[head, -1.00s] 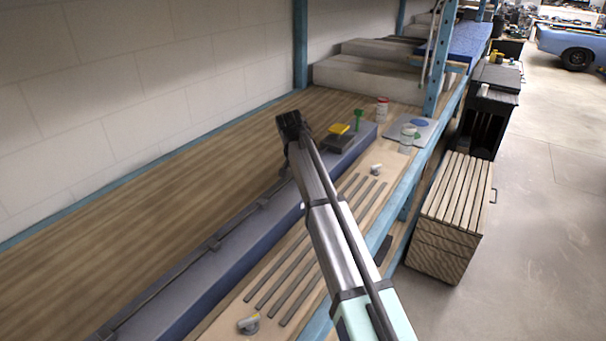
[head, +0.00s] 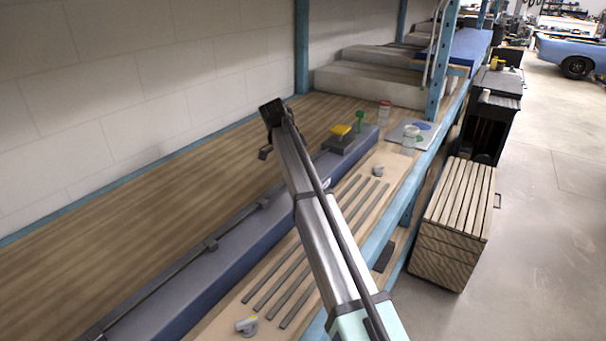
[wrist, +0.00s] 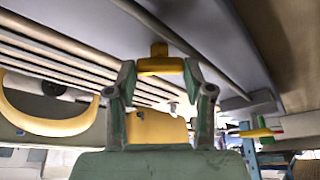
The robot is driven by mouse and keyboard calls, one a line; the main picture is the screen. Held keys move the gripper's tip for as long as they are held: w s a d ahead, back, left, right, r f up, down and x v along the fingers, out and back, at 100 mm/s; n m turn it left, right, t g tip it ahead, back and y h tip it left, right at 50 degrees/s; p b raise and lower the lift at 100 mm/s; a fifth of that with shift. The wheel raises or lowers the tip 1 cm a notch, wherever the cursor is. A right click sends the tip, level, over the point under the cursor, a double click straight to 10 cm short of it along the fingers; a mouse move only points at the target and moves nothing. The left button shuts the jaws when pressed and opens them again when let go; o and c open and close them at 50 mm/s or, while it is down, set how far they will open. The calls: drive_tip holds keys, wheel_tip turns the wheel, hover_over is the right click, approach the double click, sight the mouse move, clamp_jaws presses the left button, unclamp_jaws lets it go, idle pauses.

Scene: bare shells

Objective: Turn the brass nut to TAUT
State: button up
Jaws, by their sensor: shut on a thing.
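In the wrist view, a yellow, brass-like piece (wrist: 160,65) with a short stem sits between the fingertips of my gripper (wrist: 160,74); I take it for the brass nut. One finger is on each side of it, and the jaws are closed on it. In the head view, the dark end of my gripper (head: 272,115) is beyond the blue-grey raised ledge (head: 190,265), over the wooden shelf. The fingers and the nut cannot be made out there. No TAUT mark is readable in either view.
A pipe (head: 160,288) on brackets runs along the ledge. A yellow-topped dark block (head: 340,130) and a green piece (head: 360,120) stand at its far end. A red-and-white jar (head: 385,112) is beyond. Dark strips (head: 290,262) and a grey knob (head: 247,326) lie along the front board.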

drive_tip(key=shift+w+m+g+b, duration=0.1)
drive_tip(key=shift+m+g+b, duration=0.45)
drive_tip(key=shift+m, duration=0.95)
drive_tip(key=o, duration=1.2)
drive_tip(key=shift+c, duration=0.2)
drive_tip(key=shift+r, duration=0.1)
drive_tip(key=v, duration=0.7)
drive_tip(key=shift+a, duration=0.1)
